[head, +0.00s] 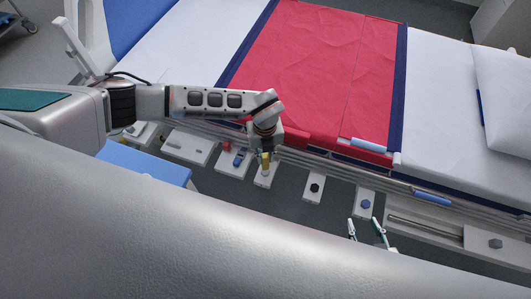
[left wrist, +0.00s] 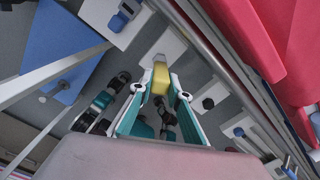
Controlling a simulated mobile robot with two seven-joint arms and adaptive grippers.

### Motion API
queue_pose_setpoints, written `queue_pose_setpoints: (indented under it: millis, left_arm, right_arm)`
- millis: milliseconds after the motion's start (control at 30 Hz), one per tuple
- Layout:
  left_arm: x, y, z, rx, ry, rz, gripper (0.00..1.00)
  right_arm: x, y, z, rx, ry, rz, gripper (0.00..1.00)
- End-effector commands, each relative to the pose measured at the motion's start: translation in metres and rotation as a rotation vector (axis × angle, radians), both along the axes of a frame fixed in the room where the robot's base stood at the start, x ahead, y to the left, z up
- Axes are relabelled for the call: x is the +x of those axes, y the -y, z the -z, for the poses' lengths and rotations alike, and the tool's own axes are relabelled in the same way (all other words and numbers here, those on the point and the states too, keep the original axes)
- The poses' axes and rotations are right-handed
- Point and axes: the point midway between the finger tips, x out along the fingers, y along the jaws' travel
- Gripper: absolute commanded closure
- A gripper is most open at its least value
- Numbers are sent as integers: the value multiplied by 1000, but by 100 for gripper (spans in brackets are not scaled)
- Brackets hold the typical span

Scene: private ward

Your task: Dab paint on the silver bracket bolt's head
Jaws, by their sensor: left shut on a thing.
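My left gripper (head: 265,154) is shut on a small yellow block-like object (head: 265,161), over a pale plate (head: 262,180) beside the bed rail. In the left wrist view the yellow object (left wrist: 160,80) sits between the teal fingers, with a grey end pointing away toward the plate (left wrist: 167,46). Any bolt head on that plate is hidden, and contact cannot be told. A grey bolt head (head: 495,244) shows on a bracket at the far right; I cannot tell which bolt is the silver one. My right gripper (head: 365,230) is open and empty at lower right.
Nearby plates carry a blue clip-like part (head: 239,158), a dark bolt (head: 315,188) and a blue bolt (head: 365,204). A red knob (head: 226,146) is at left. The bed with its red sheet (head: 315,75) lies behind. A blue surface (head: 145,167) is at left.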

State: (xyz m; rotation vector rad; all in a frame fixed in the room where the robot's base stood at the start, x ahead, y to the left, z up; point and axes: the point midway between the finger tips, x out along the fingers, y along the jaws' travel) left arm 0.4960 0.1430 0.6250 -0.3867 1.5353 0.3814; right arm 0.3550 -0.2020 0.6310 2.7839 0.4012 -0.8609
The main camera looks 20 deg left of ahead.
Motion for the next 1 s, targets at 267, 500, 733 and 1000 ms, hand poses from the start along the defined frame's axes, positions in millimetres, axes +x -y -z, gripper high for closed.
queue_pose_setpoints:
  millis: [267, 500, 733, 1000]
  left_arm:
    - [0, 0, 3, 0, 1, 0, 100]
    - [0, 0, 3, 0, 0, 0, 100]
    - [0, 0, 7, 1, 0, -1, 100]
    - [0, 0, 14, 0, 0, 0, 100]
  right_arm:
    - [-1, 0, 2, -1, -2, 0, 60]
    - [0, 0, 0, 1, 2, 0, 60]
    - [1, 0, 0, 2, 5, 0, 60]
    - [0, 0, 2, 1, 2, 0, 60]
